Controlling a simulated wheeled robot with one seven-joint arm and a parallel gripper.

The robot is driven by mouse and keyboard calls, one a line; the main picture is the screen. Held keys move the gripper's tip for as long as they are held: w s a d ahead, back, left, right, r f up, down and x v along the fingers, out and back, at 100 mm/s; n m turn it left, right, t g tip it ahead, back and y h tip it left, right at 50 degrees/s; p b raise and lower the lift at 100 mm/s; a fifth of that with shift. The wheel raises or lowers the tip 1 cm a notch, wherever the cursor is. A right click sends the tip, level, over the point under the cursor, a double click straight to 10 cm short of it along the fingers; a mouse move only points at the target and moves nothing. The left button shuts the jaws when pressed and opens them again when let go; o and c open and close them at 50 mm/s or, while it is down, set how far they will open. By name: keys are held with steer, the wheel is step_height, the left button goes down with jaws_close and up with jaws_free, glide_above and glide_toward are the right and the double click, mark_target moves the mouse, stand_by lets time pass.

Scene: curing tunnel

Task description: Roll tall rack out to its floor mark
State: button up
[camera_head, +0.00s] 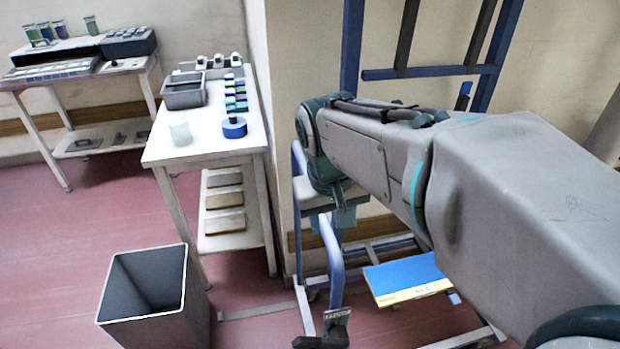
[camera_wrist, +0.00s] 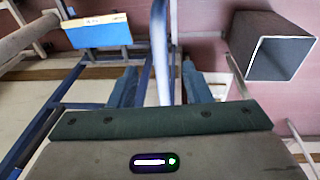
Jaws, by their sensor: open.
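The tall rack (camera_head: 352,45) is a blue upright frame with crossbars, partly hidden behind my arm. A bent blue tube (camera_head: 333,262) stands at its near left side; it looks like part of the rack, and its upper part is hidden by my gripper. My gripper (camera_head: 338,216) points down at the top of this tube. In the wrist view, my open fingers (camera_wrist: 158,88) lie either side of the tube (camera_wrist: 160,45), with gaps visible. A blue panel with a pale edge (camera_head: 408,277) sits low in the rack. I cannot clearly identify the floor mark; a pale strip (camera_head: 257,311) lies left of the rack.
A grey open bin (camera_head: 150,310) stands on the red floor left of the rack. A white table (camera_head: 200,145) with trays and small containers stands by the wall. Another bench (camera_head: 75,68) is at far left. A dark labelled pedal-like part (camera_head: 325,330) is below the tube.

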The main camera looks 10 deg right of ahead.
steer(key=g+h, duration=0.1)
steer(key=g, duration=0.1)
glide_toward(323, 221)
steer(key=f, duration=0.3)
steer(key=d+f, duration=0.1)
steer(key=f, duration=0.5)
steer(key=shift+s+d, duration=0.2)
steer(key=shift+d, duration=0.2)
jaws_close()
